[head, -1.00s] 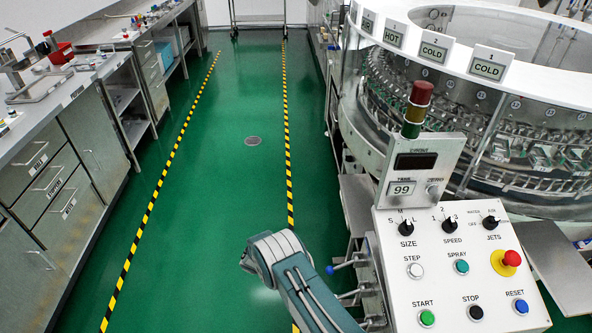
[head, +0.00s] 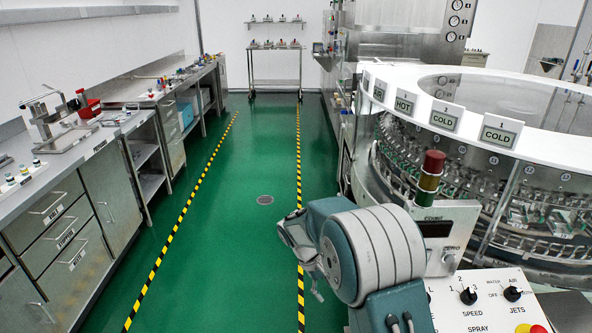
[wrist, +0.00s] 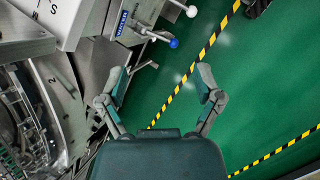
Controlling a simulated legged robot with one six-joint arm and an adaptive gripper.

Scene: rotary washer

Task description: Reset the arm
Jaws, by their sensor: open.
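My teal and grey arm (head: 372,255) is folded up in the lower middle of the head view, in front of the control panel (head: 478,297) and partly hiding it. My gripper (wrist: 160,80) shows in the wrist view with its two fingers spread wide apart and nothing between them. The green floor shows beyond the fingers. In the head view only part of the gripper shows, at the left of the arm.
The rotary washer (head: 470,190) stands at the right, with a red, amber and green light stack (head: 430,180) before it. A steel workbench (head: 60,215) lines the left. A cart (head: 275,75) stands at the back. The green floor (head: 225,200) between is clear.

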